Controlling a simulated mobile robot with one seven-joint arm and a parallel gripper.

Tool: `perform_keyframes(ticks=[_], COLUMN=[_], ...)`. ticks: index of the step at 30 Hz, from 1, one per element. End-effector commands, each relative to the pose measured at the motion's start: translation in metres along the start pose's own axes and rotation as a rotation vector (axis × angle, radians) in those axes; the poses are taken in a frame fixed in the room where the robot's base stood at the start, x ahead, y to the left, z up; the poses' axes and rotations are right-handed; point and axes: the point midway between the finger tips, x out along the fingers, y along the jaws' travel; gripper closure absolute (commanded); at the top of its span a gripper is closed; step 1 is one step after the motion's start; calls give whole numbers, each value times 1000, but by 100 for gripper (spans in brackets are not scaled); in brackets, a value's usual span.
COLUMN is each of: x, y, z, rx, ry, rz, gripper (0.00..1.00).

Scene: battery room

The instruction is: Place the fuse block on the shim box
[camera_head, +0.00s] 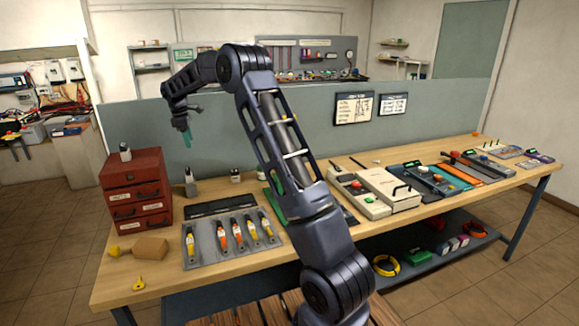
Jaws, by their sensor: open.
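My gripper (184,125) hangs in the upper left of the head view, open, in front of the grey-green partition and above the bench. A narrow green piece shows at its tip; I cannot tell whether it is part of the fingers. No part is clearly the fuse block. My arm hides part of the middle of the bench.
A red drawer cabinet (136,190) stands at the bench's left end with a small grey item (125,152) on top. A grey tray (231,240) holds several coloured-handled tools. Yellow pieces lie near the tan box. Several devices line the right side of the wooden bench (112,290).

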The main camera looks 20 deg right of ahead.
Motion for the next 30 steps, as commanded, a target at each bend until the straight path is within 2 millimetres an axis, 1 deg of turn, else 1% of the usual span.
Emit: perform_keyframes(ticks=[1, 6, 11, 15, 17, 22, 29, 30], x=[-16, -53, -81, -102, -110, -126, -136, -137], y=[-9, -39, -73, -106, -121, -166, -232, -244], z=[15, 61, 103, 137, 152, 192, 240, 248], rx=[35, 161, 280, 385, 431, 559, 735, 767], ry=[6, 30, 52, 75, 85, 115, 159, 168], rz=[10, 34, 55, 72, 79, 98, 119, 122], gripper=[42, 42, 42, 42, 42, 42, 42, 42])
